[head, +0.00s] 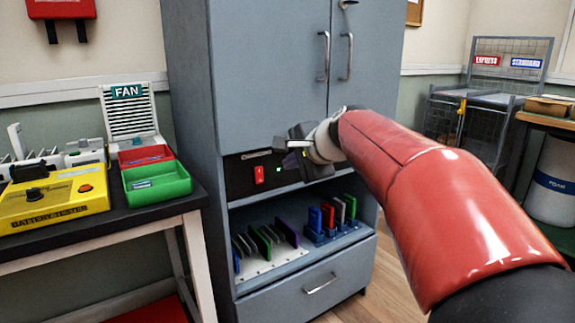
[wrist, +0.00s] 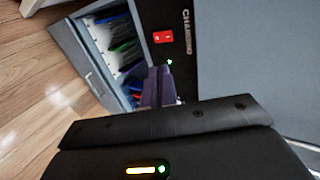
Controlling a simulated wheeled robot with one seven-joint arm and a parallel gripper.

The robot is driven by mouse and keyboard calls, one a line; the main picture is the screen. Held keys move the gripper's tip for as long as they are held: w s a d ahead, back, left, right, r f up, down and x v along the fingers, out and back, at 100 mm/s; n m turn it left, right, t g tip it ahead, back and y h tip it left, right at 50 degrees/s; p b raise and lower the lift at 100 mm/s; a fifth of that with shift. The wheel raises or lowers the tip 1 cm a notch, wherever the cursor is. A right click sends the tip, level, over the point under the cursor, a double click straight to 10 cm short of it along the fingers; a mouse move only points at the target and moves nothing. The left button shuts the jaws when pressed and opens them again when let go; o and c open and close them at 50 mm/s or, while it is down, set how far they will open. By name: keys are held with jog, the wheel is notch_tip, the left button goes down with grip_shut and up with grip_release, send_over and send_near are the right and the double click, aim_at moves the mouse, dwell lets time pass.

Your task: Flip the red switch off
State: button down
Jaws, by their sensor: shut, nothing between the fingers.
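The red switch (head: 259,174) is a small red rocker on the black panel (head: 240,182) in the middle of the grey cabinet. It also shows in the wrist view (wrist: 163,36), near the top centre. Its exact rocker position is too small to tell. A small green light (head: 278,170) glows to the right of the switch in the head view. My gripper (head: 284,153) is shut and empty, just right of the switch and in front of the panel. In the wrist view my fingers (wrist: 158,72) point towards the panel, apart from the switch.
Below the panel, an open shelf holds phones in a white rack (head: 275,262) and a blue rack (head: 330,236). Cabinet doors (head: 270,70) are closed above. A table on the left holds a yellow tester (head: 55,203), a green bin (head: 160,185) and a red bin (head: 146,154).

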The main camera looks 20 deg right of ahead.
jog(key=shift+f, duration=0.1)
jog(key=shift+s+a+f+g+b, duration=0.15)
jog(key=shift+f+b, duration=0.1)
jog(key=shift+f, duration=0.1)
jog(key=shift+s+a+f+g+b, duration=0.1)
jog(key=shift+s+f+g+b, duration=0.1)
jog(key=shift+f, duration=0.15)
jog(key=shift+w+f, duration=0.1)
jog(key=shift+w, duration=0.05)
send_near(259, 181)
notch_tip(259, 181, down, 4)
jog(key=w, duration=0.2)
jog(key=w+a, duration=0.1)
jog(key=shift+w+a, duration=0.3)
jog(key=shift+w, duration=0.05)
jog(key=shift+w+a, duration=0.15)
jog(key=shift+w, duration=0.4)
